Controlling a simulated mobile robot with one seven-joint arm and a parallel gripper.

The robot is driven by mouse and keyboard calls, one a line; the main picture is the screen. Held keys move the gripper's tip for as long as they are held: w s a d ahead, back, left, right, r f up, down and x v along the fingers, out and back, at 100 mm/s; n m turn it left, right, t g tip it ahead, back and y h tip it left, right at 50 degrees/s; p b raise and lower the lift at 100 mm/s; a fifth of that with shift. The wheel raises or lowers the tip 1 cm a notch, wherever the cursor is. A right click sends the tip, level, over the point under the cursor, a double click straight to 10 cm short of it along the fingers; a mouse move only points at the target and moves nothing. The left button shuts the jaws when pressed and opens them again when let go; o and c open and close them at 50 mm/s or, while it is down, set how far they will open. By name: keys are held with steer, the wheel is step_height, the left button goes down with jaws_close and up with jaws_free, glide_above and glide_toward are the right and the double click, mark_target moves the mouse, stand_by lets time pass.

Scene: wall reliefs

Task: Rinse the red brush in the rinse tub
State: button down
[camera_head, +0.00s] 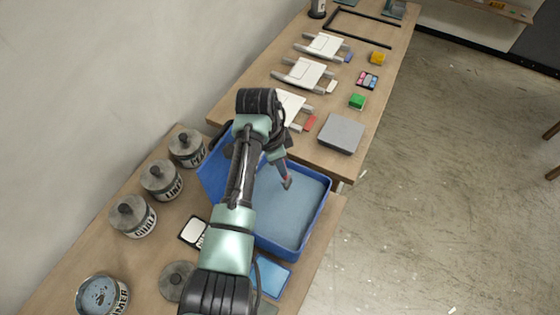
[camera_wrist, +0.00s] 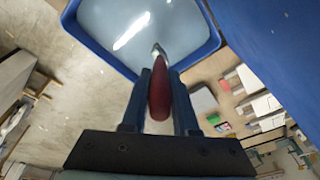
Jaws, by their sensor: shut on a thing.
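The red brush (camera_wrist: 159,90) is held between the two fingers of my gripper (camera_wrist: 160,85) in the wrist view. Its red handle is between the fingers and its pale tip points toward the tub. The blue rinse tub (camera_head: 322,208) stands on the table and holds pale, shiny water. In the head view my gripper (camera_head: 286,182) is over the tub, pointing down, with a bit of red at its end. The tub's rim and water also show in the wrist view (camera_wrist: 100,55). I cannot tell whether the brush tip touches the water.
Lidded tins labelled CHALK (camera_head: 132,217), LINEN (camera_head: 162,181) and a third (camera_head: 187,149) stand along the wall. An open PRIMER tin (camera_head: 102,295) is at front left. A blue cloth-like square (camera_head: 271,275) lies before the tub.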

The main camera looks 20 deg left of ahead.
step_height(320, 180, up, 7)
steer(key=p, duration=0.6)
steer(key=shift+r, duration=0.95)
